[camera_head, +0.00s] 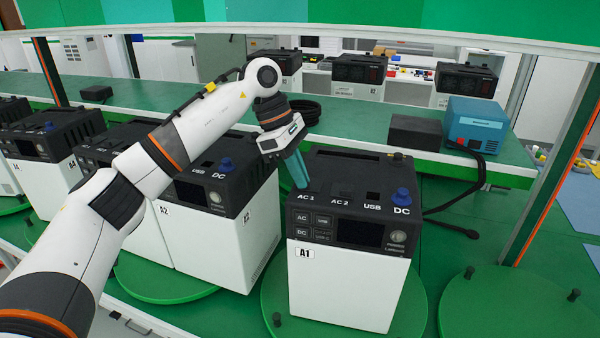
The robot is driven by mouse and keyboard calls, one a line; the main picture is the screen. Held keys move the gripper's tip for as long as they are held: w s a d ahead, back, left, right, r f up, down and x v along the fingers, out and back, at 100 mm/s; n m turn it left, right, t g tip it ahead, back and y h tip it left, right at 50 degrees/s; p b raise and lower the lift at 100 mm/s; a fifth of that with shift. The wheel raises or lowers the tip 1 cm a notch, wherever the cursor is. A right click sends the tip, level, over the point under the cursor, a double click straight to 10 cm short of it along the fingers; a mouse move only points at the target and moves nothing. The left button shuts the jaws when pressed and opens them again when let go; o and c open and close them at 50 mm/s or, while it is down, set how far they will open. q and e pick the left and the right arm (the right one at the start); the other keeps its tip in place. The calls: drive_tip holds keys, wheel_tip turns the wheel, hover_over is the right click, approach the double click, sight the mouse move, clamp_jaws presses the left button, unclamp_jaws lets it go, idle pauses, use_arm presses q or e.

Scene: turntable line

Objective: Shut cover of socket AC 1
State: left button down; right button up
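The black and white power unit labelled A1 (342,276) stands on a green turntable (272,296). Its top carries the labels AC 1, AC 2, USB and DC, with a blue knob-like part (402,196) at DC. My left gripper (301,184) points down at the AC 1 socket, at the left of the unit's top. Its teal fingers look close together, and nothing shows held between them. The fingers hide the AC 1 cover, so I cannot tell how it stands or whether they touch it. My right gripper is out of view.
More power units, such as the one labelled A2 (215,236), stand close on the left. A teal box (476,125) and a black box (418,132) with a cable sit on the shelf behind. An empty green turntable (500,312) lies at the right.

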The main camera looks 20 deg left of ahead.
use_arm(q)
drive_tip(key=c, duration=1.6)
unclamp_jaws()
drive_tip(key=shift+a, duration=0.5)
drive_tip(key=shift+o, duration=0.2)
drive_tip(key=shift+a, duration=0.15)
drive_tip(key=shift+r, duration=0.2)
drive_tip(key=b+v, duration=0.2)
drive_tip(key=v, duration=0.9)
drive_tip(key=shift+a+r, duration=0.25)
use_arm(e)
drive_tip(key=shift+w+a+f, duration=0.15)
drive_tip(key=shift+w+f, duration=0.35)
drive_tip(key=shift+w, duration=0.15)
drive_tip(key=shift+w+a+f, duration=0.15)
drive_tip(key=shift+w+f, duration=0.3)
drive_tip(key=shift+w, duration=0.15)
use_arm(q)
drive_tip(key=shift+f, duration=0.1)
